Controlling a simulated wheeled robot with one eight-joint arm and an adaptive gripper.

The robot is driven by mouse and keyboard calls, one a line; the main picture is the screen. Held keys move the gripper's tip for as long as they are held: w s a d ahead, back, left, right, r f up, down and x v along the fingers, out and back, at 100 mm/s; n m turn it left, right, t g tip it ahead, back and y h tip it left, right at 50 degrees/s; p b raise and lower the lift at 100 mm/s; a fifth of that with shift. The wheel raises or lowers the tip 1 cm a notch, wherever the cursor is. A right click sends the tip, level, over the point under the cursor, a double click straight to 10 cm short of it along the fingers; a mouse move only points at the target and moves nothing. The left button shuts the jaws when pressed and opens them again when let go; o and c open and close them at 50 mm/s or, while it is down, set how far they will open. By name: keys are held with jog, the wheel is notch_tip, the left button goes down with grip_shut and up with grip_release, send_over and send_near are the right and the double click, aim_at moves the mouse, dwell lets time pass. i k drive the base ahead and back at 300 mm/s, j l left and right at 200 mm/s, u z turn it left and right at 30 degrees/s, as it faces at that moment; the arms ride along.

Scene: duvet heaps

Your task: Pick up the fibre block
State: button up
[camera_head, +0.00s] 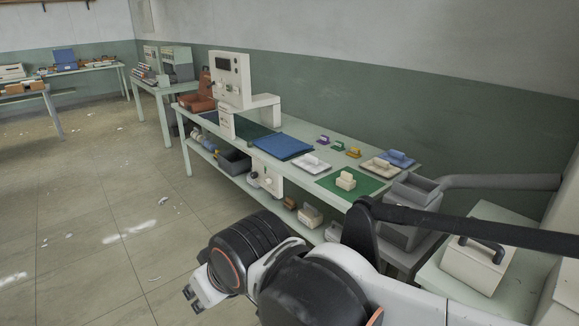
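A small cream block (345,180), which may be the fibre block, sits on a green mat (365,195) near the right end of the long table. Other pale blocks lie on light trays nearby, one on a tray (299,165) left of the mat and one on a tray (371,168) behind it. I cannot tell for sure which is the fibre block. My gripper (193,299) is at the lower left, over the floor, in front of the table and well apart from the blocks. Its two dark tips stand apart with nothing seen between them.
The table (330,197) also holds a blue folded cloth (283,147), a white machine (230,80) and small coloured handled pieces. Its lower shelf carries boxes. Grey bins (412,195) and a cream case (474,264) stand at the right. The floor (100,200) at left is open.

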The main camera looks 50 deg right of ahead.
aim_at(346, 182)
jog(key=i, duration=1)
jog(key=i+j+z, duration=0.1)
jog(key=i, duration=0.9)
jog(key=z, duration=0.4)
jog(key=i+z, duration=0.1)
jog(key=z, duration=0.3)
jog(key=j+z, duration=0.1)
jog(key=z, duration=0.35)
jog(key=i+z, duration=0.1)
jog(key=z, duration=0.3)
jog(key=j+z, duration=0.15)
jog(key=z, duration=0.25)
jog(key=j+z, duration=0.15)
jog(key=z, duration=2)
jog(key=i, duration=0.1)
